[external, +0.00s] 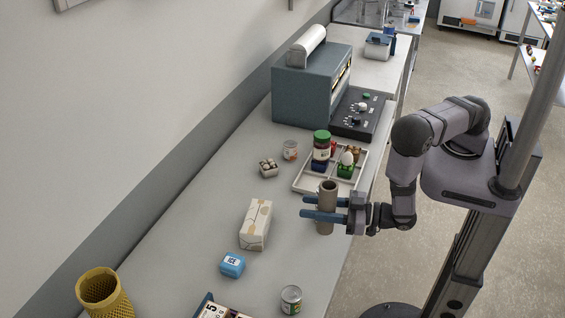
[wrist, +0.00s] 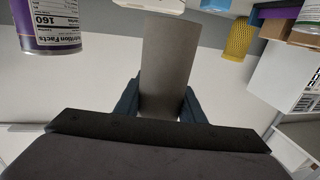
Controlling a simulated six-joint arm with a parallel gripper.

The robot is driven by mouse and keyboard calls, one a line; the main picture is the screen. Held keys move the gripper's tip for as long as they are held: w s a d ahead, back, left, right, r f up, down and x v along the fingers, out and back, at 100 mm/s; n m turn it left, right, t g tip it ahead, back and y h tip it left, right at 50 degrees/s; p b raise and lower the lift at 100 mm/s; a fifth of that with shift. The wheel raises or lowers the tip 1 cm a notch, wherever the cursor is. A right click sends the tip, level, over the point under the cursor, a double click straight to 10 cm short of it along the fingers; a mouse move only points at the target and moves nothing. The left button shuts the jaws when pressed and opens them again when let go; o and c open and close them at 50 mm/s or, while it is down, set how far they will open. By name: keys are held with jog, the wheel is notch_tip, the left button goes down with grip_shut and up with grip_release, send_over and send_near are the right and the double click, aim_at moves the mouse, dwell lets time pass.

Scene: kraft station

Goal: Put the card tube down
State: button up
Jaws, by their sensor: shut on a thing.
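The card tube (external: 327,193) is a brown-grey open cylinder, held upright between the blue fingers of my gripper (external: 325,209). In the wrist view the tube (wrist: 168,65) stands between the two dark blue fingertips (wrist: 160,100), and my gripper is shut on it. In the external view it is near the front edge of the grey counter (external: 200,210), just in front of the white tray. I cannot tell whether its lower end touches the counter.
A white divided tray (external: 303,185) holds a jar (external: 321,148), an egg and other items. A carton (external: 256,224), a blue ice pack (external: 232,265), a can (external: 291,298) and a yellow basket (external: 104,292) stand leftward and nearer. Bare counter lies between the carton and the tube.

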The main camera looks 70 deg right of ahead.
jog(key=w+d+r+b, duration=0.1)
jog(key=w+d+b, duration=0.4)
jog(key=w+d, duration=0.55)
jog(key=s+d+r+m+h+b, duration=0.1)
jog(key=d+h+b, duration=0.1)
jog(key=d, duration=0.9)
jog(key=s+d+r+m+h+b, duration=0.1)
jog(key=d+r+b, duration=0.1)
jog(key=d, duration=0.8)
jog(key=a+f, duration=0.6)
jog(key=f, duration=0.1)
jog(key=shift+s+a, duration=0.2)
jog(key=shift+a, duration=0.2)
jog(key=shift+r, duration=0.1)
